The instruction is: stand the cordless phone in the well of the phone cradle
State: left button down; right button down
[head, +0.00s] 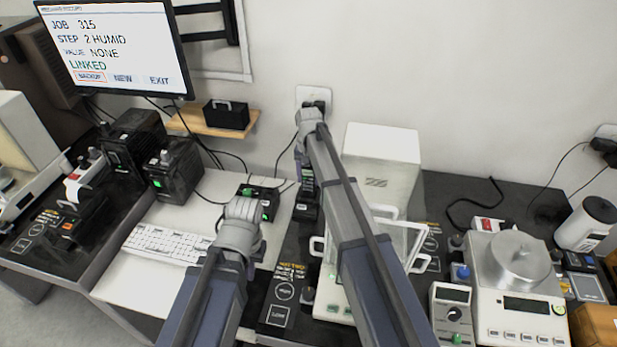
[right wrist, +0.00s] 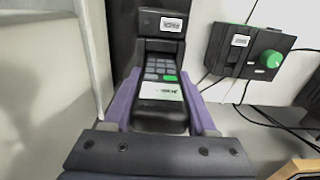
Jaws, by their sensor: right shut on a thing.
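The cordless phone (right wrist: 162,92) is black with a grey keypad, a green key and a pale screen. It also shows in the head view (head: 308,178), beside my right arm. My right gripper (right wrist: 160,86) is shut on it, a purple finger on each side. The dark phone cradle (right wrist: 164,22), with a white label, is at the phone's far, keypad end; it shows in the head view too (head: 305,207). The keypad end meets the cradle; how deep it sits is hidden. My left gripper (head: 243,212) is over the white table, its fingers hidden.
A black box with a green knob (right wrist: 269,59) is beside the cradle, with cables. A keyboard (head: 165,243) lies to the left. A glass-sided balance (head: 405,238) stands close on the right, partly behind my right arm. A white wall is behind.

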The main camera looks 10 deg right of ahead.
jog(key=shift+f+b, duration=0.65)
jog(key=shift+f, duration=0.05)
grip_release()
dwell(0.6)
jog(key=shift+r, duration=0.1)
jog(key=shift+r+p, duration=3.75)
jog(key=shift+p, duration=0.1)
jog(key=shift+s+f, duration=0.1)
